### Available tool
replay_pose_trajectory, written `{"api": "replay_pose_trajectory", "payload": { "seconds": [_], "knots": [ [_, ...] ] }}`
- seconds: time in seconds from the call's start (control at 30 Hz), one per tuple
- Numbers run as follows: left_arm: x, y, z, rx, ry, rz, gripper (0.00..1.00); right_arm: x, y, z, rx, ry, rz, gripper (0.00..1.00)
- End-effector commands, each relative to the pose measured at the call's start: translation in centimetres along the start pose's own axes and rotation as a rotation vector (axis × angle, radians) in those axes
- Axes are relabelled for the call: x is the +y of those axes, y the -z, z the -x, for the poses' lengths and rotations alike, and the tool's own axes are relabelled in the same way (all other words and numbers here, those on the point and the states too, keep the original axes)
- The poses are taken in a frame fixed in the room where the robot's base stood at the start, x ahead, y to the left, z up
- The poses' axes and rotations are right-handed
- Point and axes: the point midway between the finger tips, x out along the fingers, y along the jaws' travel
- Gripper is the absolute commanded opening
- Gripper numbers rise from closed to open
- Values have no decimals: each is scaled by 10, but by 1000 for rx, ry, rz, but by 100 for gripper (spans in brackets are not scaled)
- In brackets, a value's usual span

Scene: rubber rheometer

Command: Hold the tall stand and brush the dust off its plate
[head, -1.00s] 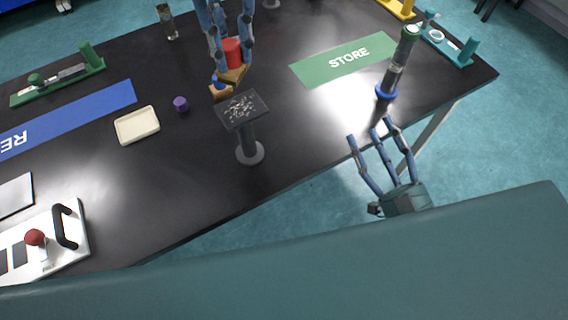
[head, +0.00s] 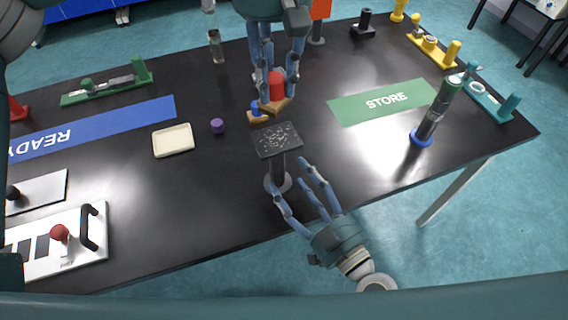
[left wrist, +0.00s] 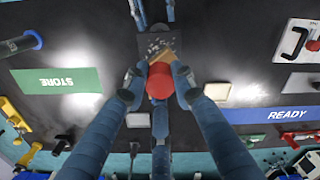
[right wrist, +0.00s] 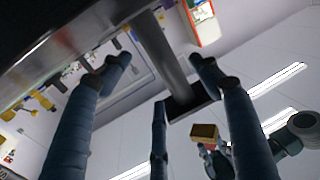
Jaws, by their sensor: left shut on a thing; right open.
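The tall stand has a dark plate (head: 278,141) strewn with pale specks, a dark post (head: 277,172) and a round grey base (head: 278,184). The plate with its specks also shows in the left wrist view (left wrist: 150,43). My left gripper (head: 273,88) is shut on a brush with a red handle (head: 277,84) and a wooden block (head: 274,106), just behind the plate. The brush's red end (left wrist: 160,82) faces the left wrist camera. My right gripper (head: 297,185) is open at the stand, its fingers either side of the post (right wrist: 166,45) in the right wrist view; contact is unclear.
A small wooden piece with a blue knob (head: 257,115) lies left of the brush. A purple cap (head: 217,126) and a cream tray (head: 173,140) are farther left.

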Motion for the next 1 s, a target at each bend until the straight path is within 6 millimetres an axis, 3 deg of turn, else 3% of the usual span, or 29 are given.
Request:
{"api": "replay_pose_trajectory", "payload": {
  "seconds": [0.1, 0.33, 0.8, 0.83, 1.0],
  "knots": [
    [0, 0, 0, 0, 0, 0, 5, 1, 1, -24, 4, -5, -5, 63],
    [0, 0, 0, 0, 0, 0, 5, 1, 1, -56, 3, -3, -1, 63],
    [0, 0, 0, 0, 0, 0, 5, 0, 0, -68, 0, 0, 0, 63],
    [0, 0, 0, 0, 0, 0, 5, 0, 0, -68, 0, 0, 0, 61],
    [0, 0, 0, 0, 0, 0, 5, 0, 0, -67, 0, 0, 0, 27]
  ]
}}
